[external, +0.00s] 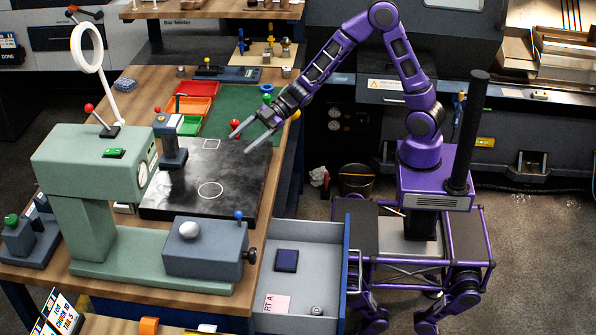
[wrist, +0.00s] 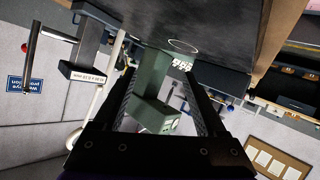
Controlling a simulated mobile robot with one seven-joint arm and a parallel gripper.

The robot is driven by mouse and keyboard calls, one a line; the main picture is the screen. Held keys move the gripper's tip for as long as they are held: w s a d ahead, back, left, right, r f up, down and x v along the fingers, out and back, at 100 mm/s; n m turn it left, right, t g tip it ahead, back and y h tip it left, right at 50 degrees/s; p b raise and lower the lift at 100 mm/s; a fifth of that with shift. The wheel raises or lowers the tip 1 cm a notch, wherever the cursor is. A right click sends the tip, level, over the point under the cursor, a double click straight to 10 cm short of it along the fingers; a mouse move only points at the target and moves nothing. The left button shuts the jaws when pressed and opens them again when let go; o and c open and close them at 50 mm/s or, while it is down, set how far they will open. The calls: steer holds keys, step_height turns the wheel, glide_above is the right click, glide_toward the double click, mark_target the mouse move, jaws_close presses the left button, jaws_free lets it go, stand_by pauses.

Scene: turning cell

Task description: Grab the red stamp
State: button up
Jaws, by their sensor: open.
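My gripper (external: 239,143) is open and empty, above the far right part of the black surface plate (external: 185,195). In the wrist view its two fingers (wrist: 165,90) stand wide apart, with the green bench machine beyond them. A small red rounded thing (external: 235,123) shows close by the fingers at the green mat's near edge; it may be the red stamp's knob, but the gripper partly covers this area. Its base is not clear. I cannot make out a red stamp in the wrist view.
The green machine (external: 95,165) and a grey block (external: 205,250) stand at the bench's near side. A small grey instrument (external: 172,135) stands on the plate's far left. Red, orange and green trays (external: 202,88) lie behind. An open drawer (external: 325,262) juts out at the right.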

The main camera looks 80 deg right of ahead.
steer(key=s+d+m+t+h, duration=0.1)
steer(key=s+d+m+h, duration=0.15)
steer(key=d, duration=0.45)
steer(key=s+d+m+t+h, duration=0.1)
steer(key=d+m+h, duration=0.1)
steer(key=d+m, duration=0.35)
steer(key=s+d+m+t+h, duration=0.1)
steer(key=d+m+h, duration=0.1)
steer(key=d, duration=0.7)
steer(key=b, duration=0.2)
glide_above(227, 128)
steer(key=s+a, duration=0.4)
steer(key=s, duration=0.2)
steer(key=shift+h, duration=0.25)
steer(key=f, duration=0.6)
steer(key=shift+w+a+f, duration=0.1)
steer(key=shift+a+f, duration=0.05)
steer(key=shift+a, duration=0.05)
steer(key=shift+f+b+x, duration=0.15)
steer(key=shift+b+x, duration=0.15)
steer(key=shift+x, duration=1.05)
steer(key=shift+f+b+x, duration=0.15)
steer(key=shift+b+x, duration=0.1)
steer(key=shift+x, duration=1.1)
steer(key=shift+s, duration=0.2)
steer(key=shift+c, duration=0.3)
jaws_close()
